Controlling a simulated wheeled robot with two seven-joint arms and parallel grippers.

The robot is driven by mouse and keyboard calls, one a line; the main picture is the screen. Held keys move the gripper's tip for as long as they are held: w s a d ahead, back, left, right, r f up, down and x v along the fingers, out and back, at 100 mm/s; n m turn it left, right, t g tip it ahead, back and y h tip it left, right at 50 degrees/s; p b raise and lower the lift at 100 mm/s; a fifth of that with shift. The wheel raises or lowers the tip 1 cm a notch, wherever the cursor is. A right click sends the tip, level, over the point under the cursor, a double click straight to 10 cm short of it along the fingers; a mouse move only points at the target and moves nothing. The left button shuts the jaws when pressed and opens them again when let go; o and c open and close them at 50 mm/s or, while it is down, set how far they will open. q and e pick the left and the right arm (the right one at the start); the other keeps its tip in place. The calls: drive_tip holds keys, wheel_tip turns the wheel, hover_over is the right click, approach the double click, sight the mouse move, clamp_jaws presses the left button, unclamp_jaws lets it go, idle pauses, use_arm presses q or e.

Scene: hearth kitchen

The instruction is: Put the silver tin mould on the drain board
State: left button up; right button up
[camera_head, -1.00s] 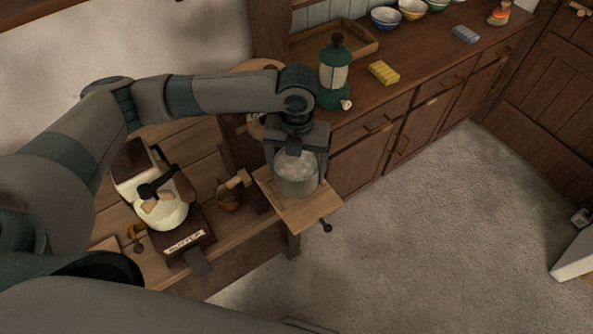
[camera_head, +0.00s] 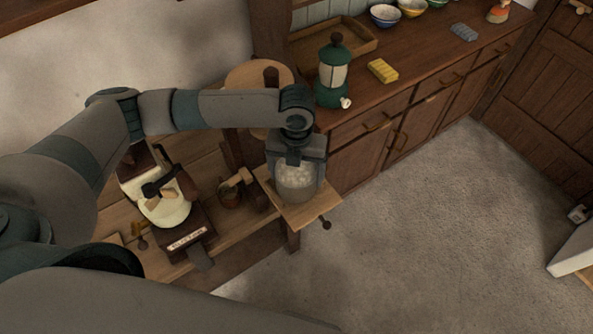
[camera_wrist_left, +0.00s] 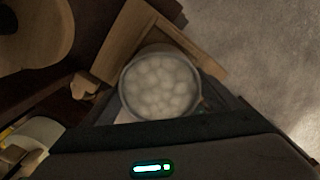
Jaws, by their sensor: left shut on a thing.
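The silver tin mould (camera_head: 297,187) is a grey round pot with a lumpy white top. My left gripper (camera_head: 297,165) is shut on it and holds it upright over a square wooden board (camera_head: 303,216) at the bench end. I take this as the drain board; it has a dark knob on its front side. The mould (camera_wrist_left: 160,85) also shows in the left wrist view, with the raised-edge board (camera_wrist_left: 137,38) beneath and around it. Whether the mould's base touches the board is hidden. My right gripper is not in view.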

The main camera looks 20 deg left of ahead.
sight(297, 183)
use_arm(q)
drive_tip(key=o, duration=1.5)
drive_tip(key=shift+f, duration=0.1)
drive_tip(key=shift+o, duration=0.2)
drive_tip(key=shift+r, duration=0.2)
drive_tip(key=shift+r+b, duration=0.45)
drive_tip(key=shift+r, duration=0.15)
wheel_tip(297, 183, up, 11)
drive_tip(key=b, duration=0.4)
drive_tip(key=shift+f, duration=0.15)
